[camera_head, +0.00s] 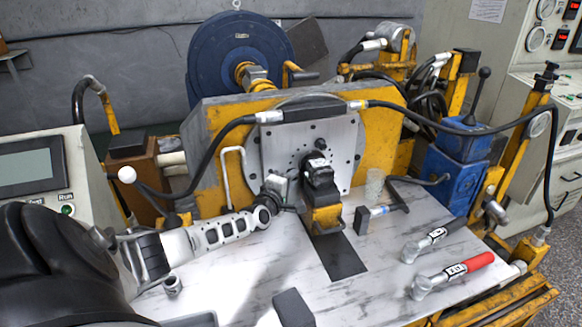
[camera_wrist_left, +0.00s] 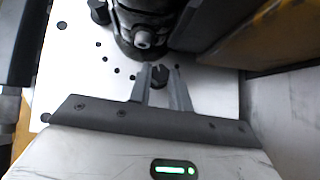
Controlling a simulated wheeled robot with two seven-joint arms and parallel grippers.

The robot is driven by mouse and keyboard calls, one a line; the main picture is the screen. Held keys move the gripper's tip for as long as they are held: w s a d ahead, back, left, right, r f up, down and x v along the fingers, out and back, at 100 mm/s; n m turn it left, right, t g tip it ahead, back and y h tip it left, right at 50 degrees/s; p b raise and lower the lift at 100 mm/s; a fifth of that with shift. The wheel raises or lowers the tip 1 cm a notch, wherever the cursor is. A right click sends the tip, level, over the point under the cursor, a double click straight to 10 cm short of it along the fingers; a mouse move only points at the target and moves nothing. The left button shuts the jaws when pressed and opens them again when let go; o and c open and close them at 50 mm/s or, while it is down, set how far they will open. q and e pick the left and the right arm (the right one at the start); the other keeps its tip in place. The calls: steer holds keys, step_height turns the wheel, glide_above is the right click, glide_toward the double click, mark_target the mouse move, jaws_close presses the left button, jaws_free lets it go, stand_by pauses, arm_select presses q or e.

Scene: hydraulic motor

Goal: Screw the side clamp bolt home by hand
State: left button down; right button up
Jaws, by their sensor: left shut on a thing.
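The motor (camera_head: 319,173), dark and cylindrical, sits against a round-holed grey plate (camera_head: 342,140) on the yellow-edged stand. It also shows at the top of the left wrist view (camera_wrist_left: 145,25). My left gripper (camera_head: 288,192) is at the motor's left side, close to the plate. In the left wrist view its fingers (camera_wrist_left: 160,88) are closed around a small dark bolt (camera_wrist_left: 160,74) in front of the plate, just beside the motor. How deep the bolt sits is hidden. Another dark bolt (camera_wrist_left: 98,11) stands on the plate apart from the gripper. My right gripper is not in view.
A yellow bracket (camera_head: 325,216) stands below the motor. Black hoses (camera_head: 210,160) arch across both sides.

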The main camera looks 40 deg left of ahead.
arm_select(q)
steer(key=shift+r+m+g+p, duration=0.1)
steer(key=shift+m+g+p, duration=0.25)
steer(key=shift+p, duration=0.35)
steer(key=c, duration=1.3)
jaws_free()
